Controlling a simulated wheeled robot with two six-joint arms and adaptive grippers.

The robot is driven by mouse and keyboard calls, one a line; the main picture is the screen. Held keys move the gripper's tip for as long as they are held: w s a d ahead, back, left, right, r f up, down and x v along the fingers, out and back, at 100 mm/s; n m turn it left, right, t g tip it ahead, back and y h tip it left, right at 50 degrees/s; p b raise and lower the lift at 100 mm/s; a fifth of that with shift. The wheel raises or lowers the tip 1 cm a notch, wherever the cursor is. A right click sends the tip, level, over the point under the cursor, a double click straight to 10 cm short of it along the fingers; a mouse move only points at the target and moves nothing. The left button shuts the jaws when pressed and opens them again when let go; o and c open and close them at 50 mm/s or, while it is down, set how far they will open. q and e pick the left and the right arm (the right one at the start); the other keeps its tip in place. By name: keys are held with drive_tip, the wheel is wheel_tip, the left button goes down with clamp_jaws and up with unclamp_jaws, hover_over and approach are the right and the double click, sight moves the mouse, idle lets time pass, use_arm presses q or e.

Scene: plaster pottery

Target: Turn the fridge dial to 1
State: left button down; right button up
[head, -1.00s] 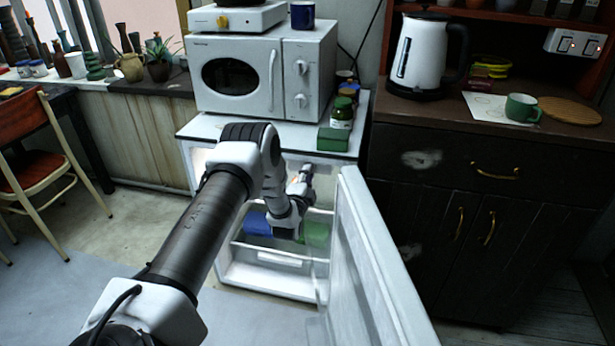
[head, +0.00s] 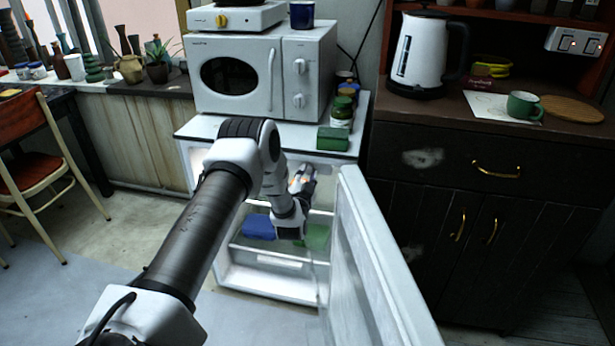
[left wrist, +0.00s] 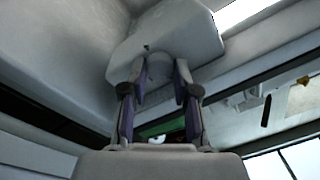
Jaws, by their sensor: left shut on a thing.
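The white fridge (head: 198,128) stands open under the microwave in the head view, its door (head: 375,265) swung out to the right. My left arm reaches into it, and my left gripper (head: 302,178) is inside the upper part, pointing away and up. In the left wrist view, the fridge dial (left wrist: 159,68) is a pale round knob on a white housing (left wrist: 170,38) at the fridge ceiling. The fingers of my left gripper (left wrist: 160,80) are shut on the dial, one on each side. No dial markings are readable. My right gripper is not in view.
A blue container (head: 258,227) and a green container (head: 318,236) are inside the fridge below my wrist. A microwave (head: 250,72), a green box (head: 333,139) and jars (head: 341,110) stand on top. A dark cabinet (head: 480,210) is to the right of the door.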

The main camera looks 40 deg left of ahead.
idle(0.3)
use_arm(q)
drive_tip(key=c, duration=0.9)
unclamp_jaws()
drive_tip(key=shift+f, duration=0.1)
drive_tip(key=shift+o, duration=0.2)
